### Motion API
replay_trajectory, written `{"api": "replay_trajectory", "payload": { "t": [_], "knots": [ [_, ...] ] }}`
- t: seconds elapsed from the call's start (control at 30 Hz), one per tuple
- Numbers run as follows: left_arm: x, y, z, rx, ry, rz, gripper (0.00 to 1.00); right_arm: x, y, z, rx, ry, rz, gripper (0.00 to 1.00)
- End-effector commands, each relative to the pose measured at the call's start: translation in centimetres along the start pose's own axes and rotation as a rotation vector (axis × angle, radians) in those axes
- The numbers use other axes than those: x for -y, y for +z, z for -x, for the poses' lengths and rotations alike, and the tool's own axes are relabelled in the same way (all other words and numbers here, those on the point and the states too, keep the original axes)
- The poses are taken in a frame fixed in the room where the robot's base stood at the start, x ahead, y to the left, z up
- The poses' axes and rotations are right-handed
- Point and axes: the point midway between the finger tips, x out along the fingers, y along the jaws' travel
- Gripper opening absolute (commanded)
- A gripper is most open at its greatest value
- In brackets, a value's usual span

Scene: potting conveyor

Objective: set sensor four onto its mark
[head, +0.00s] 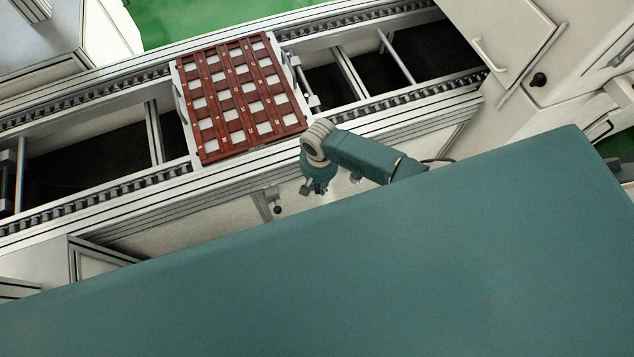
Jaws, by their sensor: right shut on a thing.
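My right gripper (314,188) hangs below its wrist in the middle of the head view, in front of the conveyor's near rail. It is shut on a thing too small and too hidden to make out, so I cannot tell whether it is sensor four. A red-brown tray (235,103) with rows of pale square pockets sits on the conveyor, up and left of the gripper, apart from it. Small marks show on the tray's bars, but I cannot read which belongs to sensor four. My left gripper is not in view.
The conveyor's near rail (105,213) runs diagonally below the tray, with dark open gaps between its rails. A white cabinet (500,35) with a handle stands at the upper right. Green floor (185,22) shows behind the conveyor.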

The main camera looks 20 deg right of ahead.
Motion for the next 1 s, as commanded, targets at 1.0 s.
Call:
{"api": "replay_trajectory", "payload": {
  "t": [1.0],
  "knots": [
    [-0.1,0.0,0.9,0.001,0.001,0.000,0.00,-1.3,-0.4,0.1,-0.001,0.000,0.303,0.40]
  ]
}}
